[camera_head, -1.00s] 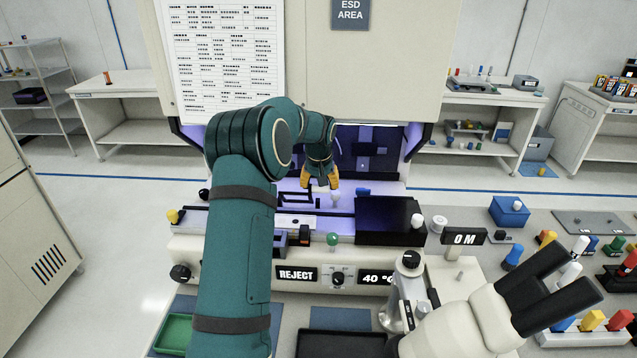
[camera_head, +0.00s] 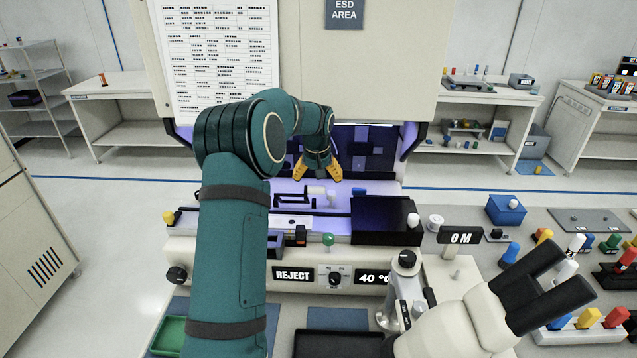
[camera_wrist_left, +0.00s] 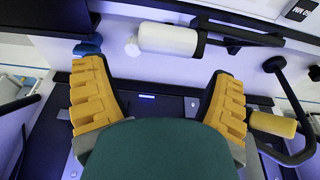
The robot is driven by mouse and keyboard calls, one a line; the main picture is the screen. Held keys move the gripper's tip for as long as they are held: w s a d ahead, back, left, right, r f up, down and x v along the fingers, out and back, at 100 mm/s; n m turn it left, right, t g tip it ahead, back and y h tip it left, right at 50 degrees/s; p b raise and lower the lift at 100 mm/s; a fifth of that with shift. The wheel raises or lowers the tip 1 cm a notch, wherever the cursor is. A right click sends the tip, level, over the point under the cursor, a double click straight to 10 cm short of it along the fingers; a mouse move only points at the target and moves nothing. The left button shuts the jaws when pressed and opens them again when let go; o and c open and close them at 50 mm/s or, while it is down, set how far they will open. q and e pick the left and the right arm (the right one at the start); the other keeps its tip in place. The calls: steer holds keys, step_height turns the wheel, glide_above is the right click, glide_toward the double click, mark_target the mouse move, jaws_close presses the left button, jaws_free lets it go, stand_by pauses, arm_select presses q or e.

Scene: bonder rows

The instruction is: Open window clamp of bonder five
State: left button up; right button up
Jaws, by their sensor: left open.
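My left gripper (camera_head: 318,173) is open and empty above the bonder's work area. In the left wrist view its two yellow fingers (camera_wrist_left: 158,75) are spread wide. A white cylindrical handle (camera_wrist_left: 166,39) on a black lever lies beyond and between the fingertips, apart from them. In the head view this handle (camera_head: 316,190) shows just below the fingers, beside a small white knob (camera_head: 332,196). A black bent bracket (camera_head: 290,200) stands to its left. I cannot tell from these frames whether the window clamp is open. My right gripper is not in view.
A cream-yellow cylinder (camera_wrist_left: 272,124) on a black looped rod is close to the right finger. A blue piece (camera_wrist_left: 88,46) is by the left fingertip. A black box (camera_head: 385,220) sits right of the work area. The microscope eyepieces (camera_head: 540,290) stand at front right.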

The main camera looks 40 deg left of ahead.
arm_select(q)
steer(key=v, duration=0.9)
steer(key=shift+s+r, duration=0.1)
